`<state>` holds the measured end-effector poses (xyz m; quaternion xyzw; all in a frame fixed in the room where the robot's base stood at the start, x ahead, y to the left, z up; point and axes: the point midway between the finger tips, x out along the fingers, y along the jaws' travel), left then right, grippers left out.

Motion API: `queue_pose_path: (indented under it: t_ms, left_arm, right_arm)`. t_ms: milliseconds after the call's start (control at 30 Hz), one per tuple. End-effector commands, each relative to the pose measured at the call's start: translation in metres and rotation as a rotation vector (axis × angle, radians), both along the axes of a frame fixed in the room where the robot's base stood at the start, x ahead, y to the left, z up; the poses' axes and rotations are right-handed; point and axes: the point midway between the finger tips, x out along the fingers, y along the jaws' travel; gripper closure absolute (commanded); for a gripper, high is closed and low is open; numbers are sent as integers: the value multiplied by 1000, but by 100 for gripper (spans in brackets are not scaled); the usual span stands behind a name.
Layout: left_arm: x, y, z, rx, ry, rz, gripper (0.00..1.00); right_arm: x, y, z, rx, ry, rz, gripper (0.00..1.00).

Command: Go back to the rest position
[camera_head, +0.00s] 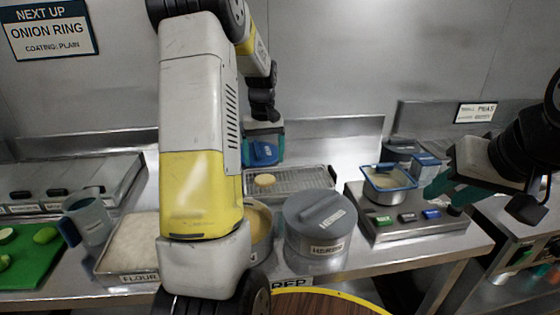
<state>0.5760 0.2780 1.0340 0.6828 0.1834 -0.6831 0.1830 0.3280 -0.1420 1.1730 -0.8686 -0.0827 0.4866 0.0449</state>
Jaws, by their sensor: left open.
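My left arm comes in from the left and fills the middle of the view. My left gripper (264,148), with teal and blue parts, is open and hangs above the back of the wire rack (305,180). A pale round piece (265,180) lies on the rack just below it. My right gripper (438,182) is at the right, beside a small pan with a blue rim (390,183). Its jaw opening does not show clearly, and I cannot tell whether it touches anything.
A grey lidded pot (318,215) stands in front of the rack. A flour tray (130,245), a grey mug (88,218) and a green board (30,262) with green pieces are at the left. The pan stands on a metal unit with buttons (410,222). A sign (45,30) reads "NEXT UP ONION RING".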

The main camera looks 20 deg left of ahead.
Motion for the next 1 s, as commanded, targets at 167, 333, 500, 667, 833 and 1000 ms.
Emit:
queue_pose_path:
  t_ms: [167,333,500,667,833,1000]
  left_arm:
    - [0,0,12,0,-1,-1,16]
    - [-10,-10,30,-9,-33,-28,16]
    - [-44,-36,75,-27,-130,-119,16]
    - [-89,-64,111,-41,-236,-222,16]
    - [-141,-92,136,-49,-348,-335,16]
    - [-192,-114,145,-48,-458,-441,16]
  right_arm:
    - [0,0,0,0,0,0,64]
    - [0,0,0,0,0,0,64]
    - [0,0,0,0,0,0,64]
    - [0,0,0,0,0,0,64]
    - [0,0,0,0,0,0,64]
    - [0,0,0,0,0,0,64]
